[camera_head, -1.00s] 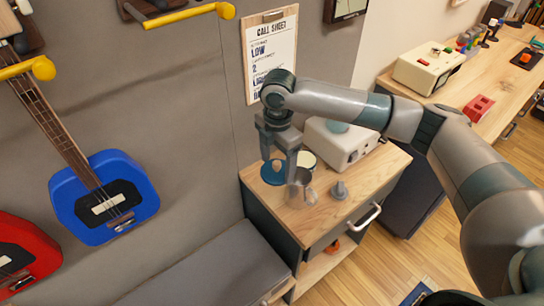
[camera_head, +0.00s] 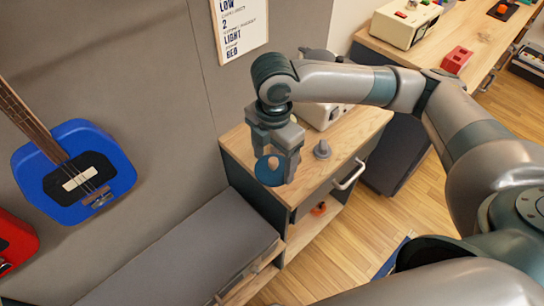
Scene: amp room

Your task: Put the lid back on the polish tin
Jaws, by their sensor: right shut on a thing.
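My right gripper (camera_head: 276,172) points down over the near left part of the wooden cabinet top. It is shut on the blue round lid (camera_head: 266,177), whose small tan knob (camera_head: 273,162) shows between the fingers. The lid appears held above the wood; the exact gap is hard to judge. The polish tin cannot be made out now; my gripper and arm cover part of the cabinet top. My left gripper is not in view.
A grey knob-like object (camera_head: 322,149) stands on the cabinet top (camera_head: 345,135), right of my gripper. A cream box (camera_head: 325,115) is behind, partly covered by my arm. A grey bench (camera_head: 190,255) lies at front left. Blue and red guitars hang left.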

